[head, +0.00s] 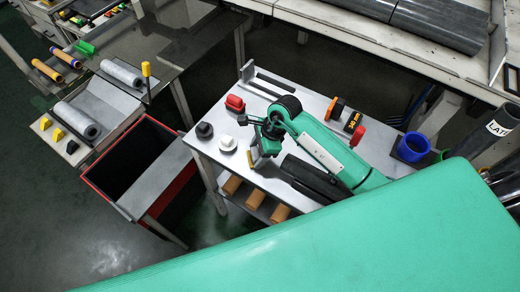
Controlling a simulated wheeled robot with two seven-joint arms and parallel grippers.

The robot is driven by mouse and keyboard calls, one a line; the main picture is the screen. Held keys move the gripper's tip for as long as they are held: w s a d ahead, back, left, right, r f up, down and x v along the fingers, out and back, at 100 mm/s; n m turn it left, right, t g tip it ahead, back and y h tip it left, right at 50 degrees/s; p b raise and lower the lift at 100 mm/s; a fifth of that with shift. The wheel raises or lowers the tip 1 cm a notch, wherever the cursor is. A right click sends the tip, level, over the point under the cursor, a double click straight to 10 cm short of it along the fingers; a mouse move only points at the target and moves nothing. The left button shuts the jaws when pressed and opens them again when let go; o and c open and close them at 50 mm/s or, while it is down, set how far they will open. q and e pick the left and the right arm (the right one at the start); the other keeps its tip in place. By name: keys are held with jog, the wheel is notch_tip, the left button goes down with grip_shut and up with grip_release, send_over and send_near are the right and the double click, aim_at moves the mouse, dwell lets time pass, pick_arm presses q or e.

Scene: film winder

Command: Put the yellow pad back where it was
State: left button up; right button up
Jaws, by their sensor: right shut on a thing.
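My right gripper (262,150) reaches in from the right over the white table and points down near its front edge. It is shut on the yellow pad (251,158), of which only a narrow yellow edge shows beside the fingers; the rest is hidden. I cannot tell whether the pad touches the table. More yellow blocks (57,134) sit on the separate bench at the left. My left gripper is not in view.
On the white table (224,172) are a black knob (204,130), a white knob (228,143), a red block (235,103) and a blue cup (412,147). Orange rolls (231,186) lie below its edge. A red-rimmed black bin (128,160) stands left.

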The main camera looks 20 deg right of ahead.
jog(key=shift+s+a+r, duration=0.1)
jog(key=shift+s, duration=0.2)
jog(key=o, duration=1)
jog(key=shift+f, duration=0.2)
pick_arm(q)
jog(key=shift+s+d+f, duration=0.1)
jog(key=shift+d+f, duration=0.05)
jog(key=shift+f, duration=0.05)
pick_arm(e)
jog(key=shift+o, duration=0.2)
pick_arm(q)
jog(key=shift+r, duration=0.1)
pick_arm(e)
jog(key=shift+r, duration=0.15)
